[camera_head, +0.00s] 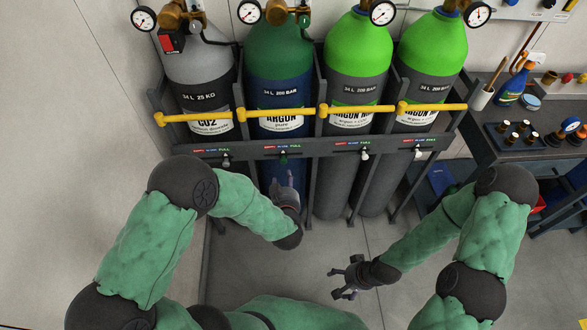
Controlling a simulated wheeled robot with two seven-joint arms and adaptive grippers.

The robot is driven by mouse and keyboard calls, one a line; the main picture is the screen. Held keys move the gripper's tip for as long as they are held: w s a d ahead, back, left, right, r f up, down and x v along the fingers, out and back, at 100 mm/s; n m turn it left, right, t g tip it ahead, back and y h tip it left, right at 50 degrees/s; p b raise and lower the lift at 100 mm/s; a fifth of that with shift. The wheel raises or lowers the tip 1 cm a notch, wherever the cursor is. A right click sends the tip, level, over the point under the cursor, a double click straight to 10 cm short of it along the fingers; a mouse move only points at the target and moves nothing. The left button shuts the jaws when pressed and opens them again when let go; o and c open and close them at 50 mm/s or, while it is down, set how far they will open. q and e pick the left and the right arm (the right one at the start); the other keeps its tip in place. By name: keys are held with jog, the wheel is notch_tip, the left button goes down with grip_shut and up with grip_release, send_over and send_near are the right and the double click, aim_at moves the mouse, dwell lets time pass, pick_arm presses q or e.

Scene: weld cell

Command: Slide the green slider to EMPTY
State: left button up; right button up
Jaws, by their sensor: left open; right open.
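The green slider (284,159) hangs from the dark rail (325,144) in front of the dark green and blue argon cylinder. It sits about below the middle blue label, between the red label at left and the green FULL label at right. My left gripper (284,180) is just below the slider in the picture, fingers pointing up toward it. It is open; a small gap seems to lie between fingertips and slider, but contact is hard to tell. My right gripper (341,279) is open and empty over the floor, well away from the rack.
Other sliders hang on the same rail: a dark one (226,160) at left and pale ones (364,155) and (418,154) at right. A yellow bar (300,112) crosses the cylinders above. A workbench (500,145) with a spray bottle (514,84) stands at right.

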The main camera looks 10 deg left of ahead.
aim_at(284, 163)
pick_arm(q)
jog(key=b+x, duration=0.4)
jog(key=x, duration=0.5)
jog(key=shift+w+a+f, duration=0.1)
jog(key=shift+w+f, duration=0.05)
jog(key=shift+w, duration=0.2)
jog(key=shift+w+a+f+b, duration=0.1)
jog(key=shift+w+b, duration=0.25)
jog(key=shift+w, duration=0.2)
grip_shut()
